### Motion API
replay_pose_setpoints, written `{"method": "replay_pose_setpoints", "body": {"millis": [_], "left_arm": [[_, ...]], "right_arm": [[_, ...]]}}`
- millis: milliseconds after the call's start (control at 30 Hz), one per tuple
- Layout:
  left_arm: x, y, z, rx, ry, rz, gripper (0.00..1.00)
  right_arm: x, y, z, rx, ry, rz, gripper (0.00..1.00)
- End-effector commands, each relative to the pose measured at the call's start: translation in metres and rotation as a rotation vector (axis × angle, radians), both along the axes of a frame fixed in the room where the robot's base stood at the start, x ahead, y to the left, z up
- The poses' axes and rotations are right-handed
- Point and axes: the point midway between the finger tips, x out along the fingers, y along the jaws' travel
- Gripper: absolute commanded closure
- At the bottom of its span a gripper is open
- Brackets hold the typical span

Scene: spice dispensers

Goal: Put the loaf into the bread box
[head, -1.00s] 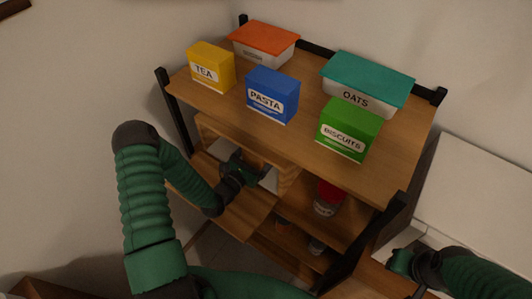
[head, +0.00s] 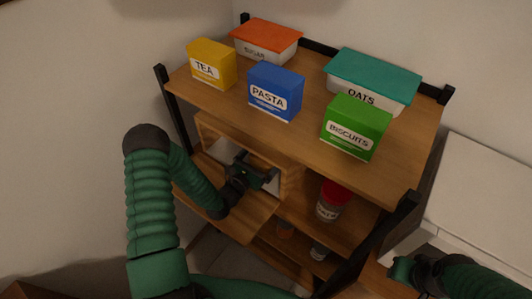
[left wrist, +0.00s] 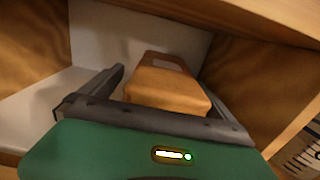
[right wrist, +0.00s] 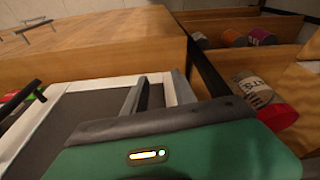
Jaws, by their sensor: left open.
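The bread box (head: 290,187) is a wooden compartment with a white interior, under the top board of the shelf unit. Its front flap (head: 245,219) is lowered. The loaf (left wrist: 166,84), brown with a paler patch on top, lies inside the box in the left wrist view. My left gripper (head: 260,170) is at the box opening with its jaws apart; in the left wrist view its fingers (left wrist: 165,95) stand on either side of the loaf. In the head view the loaf is hidden. My right gripper (head: 395,268) is apart from the box, its fingers (right wrist: 158,92) spread and empty.
On the top board stand the tea box (head: 211,65), pasta box (head: 275,92), biscuits box (head: 355,128), sugar container (head: 265,42) and oats container (head: 372,82). A red-lidded jar (head: 332,202) is right of the bread box. A black post (head: 375,240) stands near my right gripper.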

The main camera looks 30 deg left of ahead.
Motion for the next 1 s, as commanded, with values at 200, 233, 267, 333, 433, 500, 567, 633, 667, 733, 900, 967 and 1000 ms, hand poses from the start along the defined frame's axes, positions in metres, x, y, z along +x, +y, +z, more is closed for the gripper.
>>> {"method": "replay_pose_setpoints", "body": {"millis": [200,233,267,333,433,500,567,633,667,733,900,967,1000], "left_arm": [[-0.046,0.007,-0.002,-0.003,0.002,0.004,0.00],[-0.054,0.009,-0.002,-0.003,0.003,0.004,0.00],[-0.062,0.010,-0.003,-0.003,0.005,0.004,0.00],[-0.079,0.013,-0.002,-0.003,0.003,0.004,0.00],[-0.099,0.015,-0.002,-0.003,0.001,0.003,0.00],[-0.108,0.016,-0.002,-0.002,0.002,0.002,0.00],[-0.112,0.016,-0.001,-0.002,0.001,0.000,0.00],[-0.115,0.016,0.000,-0.001,0.000,0.000,0.00],[-0.115,0.016,0.000,-0.001,0.000,0.000,0.00],[-0.115,0.016,0.000,0.000,-0.001,-0.001,0.00],[-0.115,0.015,0.002,0.001,0.000,-0.001,0.00],[-0.115,0.015,0.005,0.003,0.001,-0.002,0.00],[-0.115,0.015,0.009,0.006,0.002,-0.003,0.00]], "right_arm": [[0.000,0.000,-0.006,0.000,0.000,0.000,0.67],[0.000,0.000,-0.007,0.000,0.000,0.000,0.67],[0.000,0.000,-0.008,0.000,0.000,-0.001,0.67],[0.000,0.000,-0.010,0.000,0.000,0.000,0.67],[0.000,0.000,-0.011,0.000,0.000,0.000,0.67],[0.000,0.000,-0.012,0.000,0.000,0.000,0.67],[0.000,0.000,-0.012,0.000,0.000,0.000,0.67],[0.000,0.000,-0.012,0.000,0.000,0.000,0.67],[0.000,0.000,-0.012,0.000,0.000,0.000,0.67],[0.000,0.000,-0.012,0.000,0.000,0.000,0.67],[0.000,0.000,-0.010,0.000,0.000,0.000,0.67],[0.000,0.000,-0.006,0.000,0.000,0.000,0.67],[0.000,0.000,-0.002,0.000,0.000,0.000,0.67]]}}
